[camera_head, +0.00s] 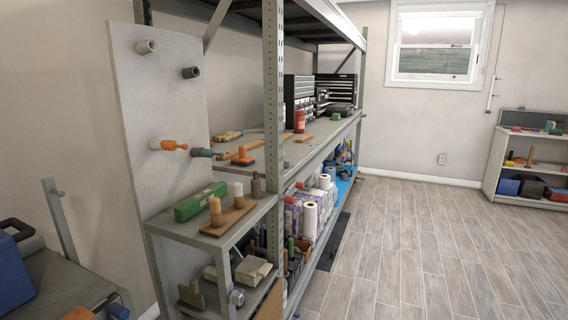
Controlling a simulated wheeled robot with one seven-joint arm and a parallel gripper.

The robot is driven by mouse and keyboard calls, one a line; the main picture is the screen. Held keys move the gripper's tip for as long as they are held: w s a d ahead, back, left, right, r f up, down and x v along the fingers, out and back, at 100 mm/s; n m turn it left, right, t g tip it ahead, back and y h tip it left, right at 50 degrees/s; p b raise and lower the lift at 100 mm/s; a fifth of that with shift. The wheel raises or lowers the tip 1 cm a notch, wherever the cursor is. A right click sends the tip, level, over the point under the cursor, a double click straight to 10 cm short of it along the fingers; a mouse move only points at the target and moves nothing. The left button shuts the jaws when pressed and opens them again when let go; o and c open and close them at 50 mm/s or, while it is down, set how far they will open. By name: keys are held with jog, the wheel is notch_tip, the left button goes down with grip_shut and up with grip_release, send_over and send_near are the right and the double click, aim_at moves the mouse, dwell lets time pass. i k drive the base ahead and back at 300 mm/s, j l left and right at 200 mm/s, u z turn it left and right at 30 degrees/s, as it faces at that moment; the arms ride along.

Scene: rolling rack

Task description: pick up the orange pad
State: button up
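A small flat orange piece (304,138), which may be the orange pad, lies on the middle shelf of the tall metal rack, close to its front edge. A longer flat orange-brown piece (253,148) lies left of it, behind the rack's front post. An orange block with an upright knob (243,157) stands nearer on the same shelf. Part of another orange piece (77,314) shows on the grey cart at the bottom left. I cannot tell for sure which one is the pad. My gripper is not in view.
The rack's perforated post (273,110) stands in front of the shelf. A lower side shelf holds a green box (200,201) and a wooden board with pegs (228,218). A pegged panel (165,110) rises at left. The floor (420,250) at right is clear.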

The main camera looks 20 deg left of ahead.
aim_at(241, 159)
jog(key=i+l+u, duration=0.1)
jog(key=i+u, duration=0.25)
jog(key=i, duration=0.2)
jog(key=i+l+u, duration=0.35)
jog(key=i, duration=0.2)
jog(key=i+l+u, duration=0.35)
jog(key=i, duration=0.15)
